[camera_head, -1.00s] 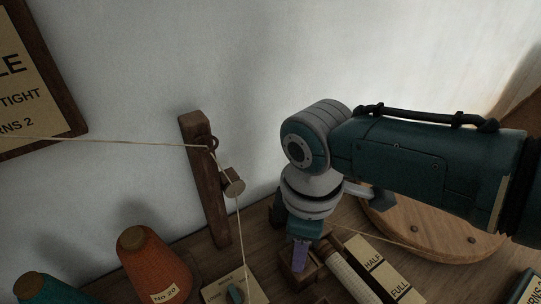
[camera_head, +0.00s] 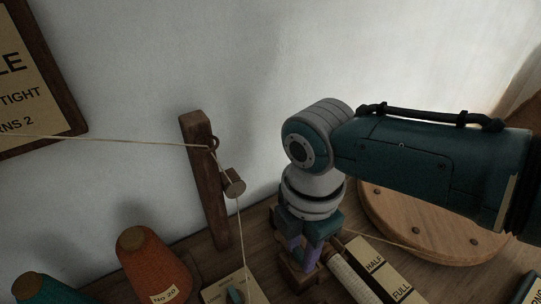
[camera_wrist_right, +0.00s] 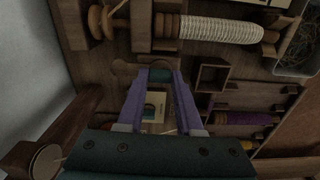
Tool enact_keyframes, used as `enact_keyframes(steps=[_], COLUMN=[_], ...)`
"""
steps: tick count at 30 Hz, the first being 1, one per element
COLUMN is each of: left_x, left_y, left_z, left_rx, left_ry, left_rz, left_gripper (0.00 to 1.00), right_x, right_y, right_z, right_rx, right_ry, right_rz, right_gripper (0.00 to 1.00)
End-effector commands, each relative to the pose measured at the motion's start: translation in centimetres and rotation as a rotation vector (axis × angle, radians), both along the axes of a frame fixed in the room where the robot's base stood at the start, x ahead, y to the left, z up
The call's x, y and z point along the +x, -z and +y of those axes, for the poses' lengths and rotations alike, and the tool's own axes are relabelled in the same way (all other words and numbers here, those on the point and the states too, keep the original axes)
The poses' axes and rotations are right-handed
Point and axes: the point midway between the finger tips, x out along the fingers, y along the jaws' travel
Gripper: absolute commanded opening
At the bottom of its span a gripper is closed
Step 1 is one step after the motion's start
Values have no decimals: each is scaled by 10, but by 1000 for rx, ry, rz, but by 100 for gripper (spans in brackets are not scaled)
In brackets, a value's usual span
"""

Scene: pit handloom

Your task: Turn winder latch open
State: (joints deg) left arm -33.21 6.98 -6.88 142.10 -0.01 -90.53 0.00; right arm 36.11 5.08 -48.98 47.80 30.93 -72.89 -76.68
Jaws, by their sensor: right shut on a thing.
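My right gripper (camera_head: 303,262) points down at a wooden block of the winder, just left of the pale wound bobbin (camera_head: 350,276). My left gripper is not in view.
A wooden post (camera_head: 207,185) with a thread guide stands left of the gripper, with thread running down it. An orange cone (camera_head: 153,262) and a teal cone (camera_head: 40,289) are at lower left.

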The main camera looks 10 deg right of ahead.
Motion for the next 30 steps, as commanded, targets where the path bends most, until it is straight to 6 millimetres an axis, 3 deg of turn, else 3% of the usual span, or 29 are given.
enact_keyframes(steps=[19,20,27,30], left_x=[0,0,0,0], left_y=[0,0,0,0], left_z=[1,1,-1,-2], left_rx=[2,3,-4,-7], left_ry=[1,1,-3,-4], left_rz=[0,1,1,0], left_gripper=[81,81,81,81], right_x=[0,0,0,0], right_y=[-1,-1,0,0], right_z=[1,1,0,0], right_rx=[1,1,0,0], right_ry=[-52,-52,-50,-49], right_rz=[0,0,0,0], right_gripper=[0,37,64,65])
